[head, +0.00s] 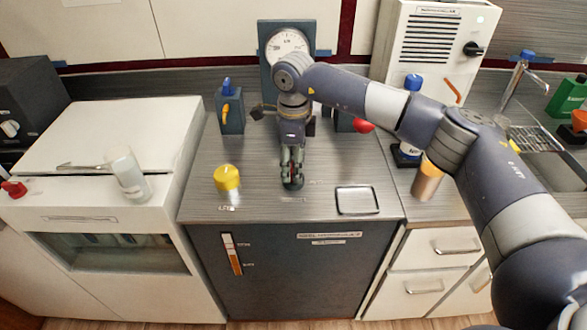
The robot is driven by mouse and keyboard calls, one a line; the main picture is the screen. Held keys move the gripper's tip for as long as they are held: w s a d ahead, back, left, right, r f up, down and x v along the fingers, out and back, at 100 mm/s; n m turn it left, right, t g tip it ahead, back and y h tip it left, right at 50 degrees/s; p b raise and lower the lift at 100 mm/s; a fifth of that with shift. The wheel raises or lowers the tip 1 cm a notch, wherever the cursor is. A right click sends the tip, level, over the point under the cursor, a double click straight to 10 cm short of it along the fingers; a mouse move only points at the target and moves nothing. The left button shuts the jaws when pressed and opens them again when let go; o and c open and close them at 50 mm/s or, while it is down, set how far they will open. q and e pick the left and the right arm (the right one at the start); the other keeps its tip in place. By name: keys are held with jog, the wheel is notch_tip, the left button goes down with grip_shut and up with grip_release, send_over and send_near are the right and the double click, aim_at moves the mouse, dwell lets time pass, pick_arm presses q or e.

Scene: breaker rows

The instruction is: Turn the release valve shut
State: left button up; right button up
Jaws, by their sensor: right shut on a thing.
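My right gripper (292,168) points down at the middle of the grey metal worktop and is shut on a small dark part that is mostly hidden by the fingers. This may be the release valve; its label is too small to read. A yellow knob (227,178) stands on the worktop to the left, apart from the gripper. A red knob (363,126) on a dark block shows behind my arm to the right. A blue-topped block with a yellow lever (226,114) stands at the back left. My left gripper is out of view.
A round gauge (287,43) stands on a panel behind my wrist. A shallow metal tray (357,200) lies right of the gripper. A copper-coloured cylinder (427,180) and a blue-capped bottle (412,84) are farther right. A clear jar (127,172) is on the white cabinet.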

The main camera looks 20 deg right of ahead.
jog(key=shift+n+b, duration=0.4)
jog(key=shift+n, duration=0.4)
jog(key=o, duration=1.1)
jog(key=shift+c, duration=0.2)
notch_tip(320, 180, up, 12)
